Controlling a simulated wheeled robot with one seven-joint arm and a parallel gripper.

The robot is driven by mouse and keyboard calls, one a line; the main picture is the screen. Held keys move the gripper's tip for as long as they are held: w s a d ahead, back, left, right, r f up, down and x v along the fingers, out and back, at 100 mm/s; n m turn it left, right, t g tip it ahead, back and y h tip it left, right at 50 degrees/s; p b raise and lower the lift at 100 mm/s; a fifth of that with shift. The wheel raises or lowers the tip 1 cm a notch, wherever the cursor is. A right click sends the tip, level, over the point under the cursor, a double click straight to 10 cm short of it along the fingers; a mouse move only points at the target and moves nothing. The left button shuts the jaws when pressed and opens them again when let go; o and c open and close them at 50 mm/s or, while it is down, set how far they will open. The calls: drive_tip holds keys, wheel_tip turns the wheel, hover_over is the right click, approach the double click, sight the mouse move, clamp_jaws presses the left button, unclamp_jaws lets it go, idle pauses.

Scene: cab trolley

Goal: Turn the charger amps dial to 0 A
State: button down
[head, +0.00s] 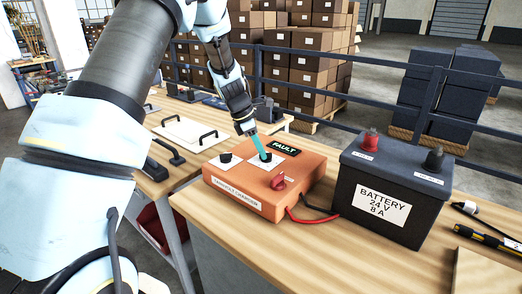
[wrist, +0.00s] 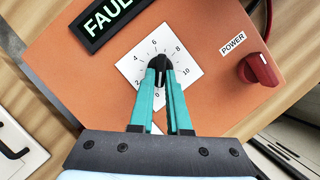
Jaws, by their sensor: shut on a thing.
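The orange charger (head: 225,182) sits on the wooden bench. My gripper (head: 266,156) comes down from above onto the right-hand dial, beside the display. In the wrist view, my teal fingers (wrist: 160,72) are shut on that black dial knob (wrist: 160,62). Its white plate (wrist: 187,66) shows a scale from 0 to 10, with 0 near the fingers' lower side. The other dial (head: 225,158) stands untouched to the left.
A lit FAULT display (head: 284,145) sits close behind the gripped dial. A red POWER knob (head: 278,182) is on the charger's right. A dark battery (head: 390,190) stands to the right, with red and black cables between it and the charger. Bare bench lies in front.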

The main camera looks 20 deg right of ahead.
drive_tip(key=c, duration=0.9)
unclamp_jaws()
drive_tip(key=shift+r, duration=0.1)
drive_tip(key=b+v, duration=0.2)
drive_tip(key=v, duration=0.8)
drive_tip(key=shift+a+r+b, duration=0.15)
drive_tip(key=shift+r+b, duration=0.15)
drive_tip(key=shift+b, duration=0.05)
drive_tip(key=s+a+f+m+t+y, duration=0.1)
drive_tip(key=s+a+m, duration=0.15)
drive_tip(key=a, duration=0.65)
drive_tip(key=s+a+f+m+t+y, duration=0.15)
drive_tip(key=a+m, duration=0.25)
drive_tip(key=a, duration=0.4)
drive_tip(key=s+a+f+m, duration=0.1)
drive_tip(key=s+a+m, duration=0.2)
drive_tip(key=s+a, duration=0.1)
drive_tip(key=s+a+f+m+y, duration=0.1)
drive_tip(key=s+a+m, duration=0.2)
drive_tip(key=s+a, duration=0.1)
drive_tip(key=s+a+f+m, duration=0.1)
drive_tip(key=s+a+m, duration=0.2)
drive_tip(key=s+a, duration=0.1)
drive_tip(key=shift+a+m+y, duration=0.35)
drive_tip(key=shift+a, duration=0.55)
